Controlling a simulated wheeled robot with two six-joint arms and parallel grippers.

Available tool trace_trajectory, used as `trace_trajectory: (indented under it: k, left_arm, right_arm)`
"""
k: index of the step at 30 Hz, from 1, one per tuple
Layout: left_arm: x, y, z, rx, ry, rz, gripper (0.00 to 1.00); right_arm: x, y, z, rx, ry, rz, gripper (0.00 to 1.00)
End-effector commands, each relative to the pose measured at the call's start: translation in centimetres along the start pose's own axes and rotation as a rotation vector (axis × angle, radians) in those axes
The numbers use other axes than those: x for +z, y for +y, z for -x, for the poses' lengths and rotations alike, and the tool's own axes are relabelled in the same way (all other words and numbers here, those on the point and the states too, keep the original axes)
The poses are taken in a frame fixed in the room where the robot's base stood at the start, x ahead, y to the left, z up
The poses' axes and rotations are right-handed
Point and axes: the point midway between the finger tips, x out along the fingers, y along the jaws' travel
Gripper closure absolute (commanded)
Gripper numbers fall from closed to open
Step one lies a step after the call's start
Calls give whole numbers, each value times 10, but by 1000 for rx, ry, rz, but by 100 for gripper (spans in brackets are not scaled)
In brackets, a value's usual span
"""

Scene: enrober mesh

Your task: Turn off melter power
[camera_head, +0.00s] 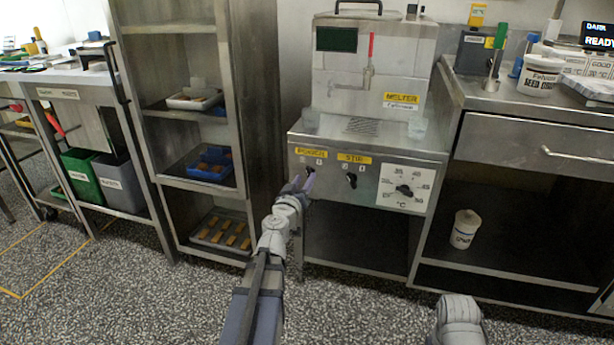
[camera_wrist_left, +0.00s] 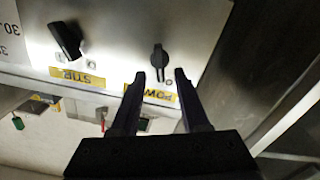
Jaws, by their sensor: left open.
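The melter (camera_head: 355,135) is a steel machine with a yellow label and a front panel. Its power knob (camera_wrist_left: 159,62) is small and dark, with its handle upright in the left wrist view, beside the yellow POWER label (camera_wrist_left: 150,92). In the head view the POWER label (camera_head: 311,153) shows, with the knob partly hidden behind my gripper. My left gripper (camera_head: 304,184) is at the panel. In the left wrist view its open fingers (camera_wrist_left: 160,76) point at the power knob, one tip to each side of its near end; contact cannot be told.
The stir knob (camera_head: 351,180) sits right of the power knob, and the white temperature dial (camera_head: 405,189) further right. A steel shelf rack (camera_head: 252,80) stands close on the left. A steel counter (camera_head: 535,105) adjoins on the right, with a white tub (camera_head: 464,230) on its lower shelf.

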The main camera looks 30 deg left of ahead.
Motion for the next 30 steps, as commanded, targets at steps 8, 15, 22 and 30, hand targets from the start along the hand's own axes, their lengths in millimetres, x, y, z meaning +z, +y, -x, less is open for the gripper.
trace_trajectory:
  k: [8, 15, 22, 30]
  left_arm:
    - [0, 0, -34, -1, 0, 0, 55]
    - [0, 0, -33, -1, 0, 0, 56]
    - [0, 0, -33, -1, 0, 0, 82]
    - [0, 0, -33, -1, 0, 0, 100]
  right_arm:
    - [0, 0, 0, 0, 0, 0, 50]
    - [0, 0, 0, 0, 0, 0, 50]
    - [0, 0, 0, 0, 0, 0, 50]
    - [0, 0, 0, 0, 0, 0, 50]
